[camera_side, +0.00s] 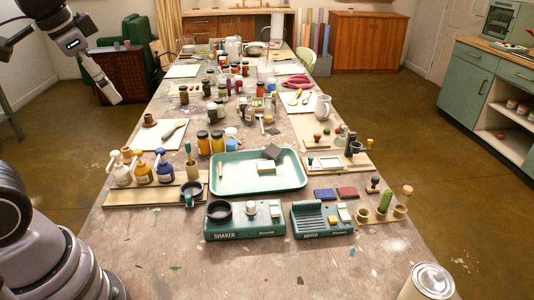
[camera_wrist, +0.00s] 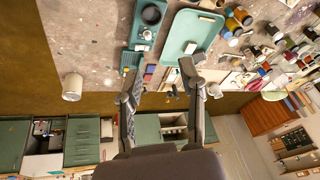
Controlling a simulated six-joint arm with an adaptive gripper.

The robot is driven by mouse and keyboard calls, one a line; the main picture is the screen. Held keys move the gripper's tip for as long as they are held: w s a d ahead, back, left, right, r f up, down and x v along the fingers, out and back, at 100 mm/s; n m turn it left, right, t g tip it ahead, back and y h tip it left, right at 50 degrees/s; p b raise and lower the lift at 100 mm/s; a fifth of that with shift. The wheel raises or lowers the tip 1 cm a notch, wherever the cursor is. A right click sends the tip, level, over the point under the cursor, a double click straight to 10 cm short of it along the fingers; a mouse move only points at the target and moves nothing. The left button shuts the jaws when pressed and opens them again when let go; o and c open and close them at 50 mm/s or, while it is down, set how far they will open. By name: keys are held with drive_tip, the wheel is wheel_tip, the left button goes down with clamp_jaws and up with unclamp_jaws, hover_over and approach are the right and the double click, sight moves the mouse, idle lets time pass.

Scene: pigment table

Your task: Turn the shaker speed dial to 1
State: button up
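The shaker (camera_side: 243,228) is a green box near the front middle of the table in the side view, with a dark round cup holder at its left. A pale round knob (camera_side: 251,208), which looks like the speed dial, stands on its top; its setting is too small to read. In the wrist view the shaker (camera_wrist: 140,22) is at the top centre, with the pale knob (camera_wrist: 147,35) below the dark ring. My gripper (camera_wrist: 160,68) is open and empty, its two fingers spread wide. In the side view it hangs at the upper left, well away from the shaker.
A green dryer (camera_side: 322,220) stands right of the shaker. A green tray (camera_side: 230,187), pump bottles (camera_side: 143,168) and a dark mug (camera_side: 191,193) are behind. A white can (camera_side: 429,283) stands at the front right. The table front is mostly clear.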

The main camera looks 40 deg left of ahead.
drive_tip(key=shift+o, duration=0.7)
drive_tip(key=w+d+f+m+g, duration=0.1)
drive_tip(key=w+d+f+m, duration=0.1)
drive_tip(key=w, duration=0.5)
drive_tip(key=shift+w+m+g+y, duration=0.3)
drive_tip(key=shift+w+m, duration=0.05)
drive_tip(key=shift+m, duration=0.45)
drive_tip(key=m+g+y, duration=0.2)
drive_tip(key=m, duration=0.5)
hover_over(251, 204)
drive_tip(key=s+d, duration=0.1)
drive_tip(key=s, duration=0.2)
wheel_tip(251, 204, down, 11)
drive_tip(key=w+d+f+m+y, duration=0.25)
drive_tip(key=d+f+m, duration=0.2)
drive_tip(key=f, duration=0.65)
drive_tip(key=shift+g+h, duration=0.4)
drive_tip(key=shift+h, duration=0.15)
drive_tip(key=x, duration=1.3)
drive_tip(key=shift+w+a, duration=0.2)
clamp_jaws()
